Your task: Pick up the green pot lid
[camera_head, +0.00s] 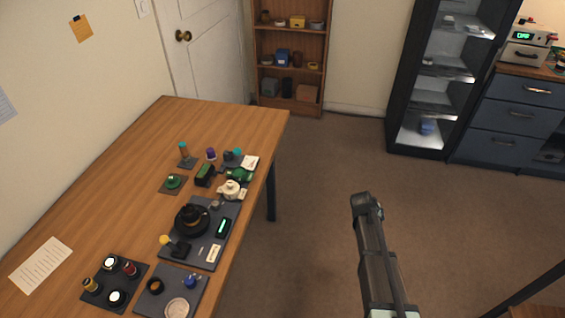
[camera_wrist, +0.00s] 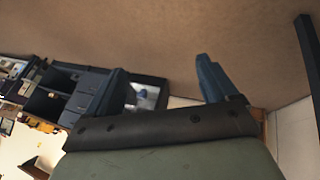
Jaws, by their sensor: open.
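A small green round piece (camera_head: 173,181), which looks like the green pot lid, lies on a dark square mat (camera_head: 164,188) on the wooden table, left of the middle cluster. Another green object (camera_head: 239,174) sits near the table's right edge; its exact shape is too small to tell. My gripper (camera_wrist: 165,85) is open and empty in the wrist view, its two fingers spread against the brown floor and dark cabinet. In the head view my arm stands right of the table, over the floor, well apart from the green pieces.
A dark tray (camera_head: 206,258) with a black round part and small tools lies on the table (camera_head: 130,165). Nearby stand a cream pot (camera_head: 231,189), a dark green block (camera_head: 204,175) and a teal-topped post (camera_head: 184,152). The table's far left is clear.

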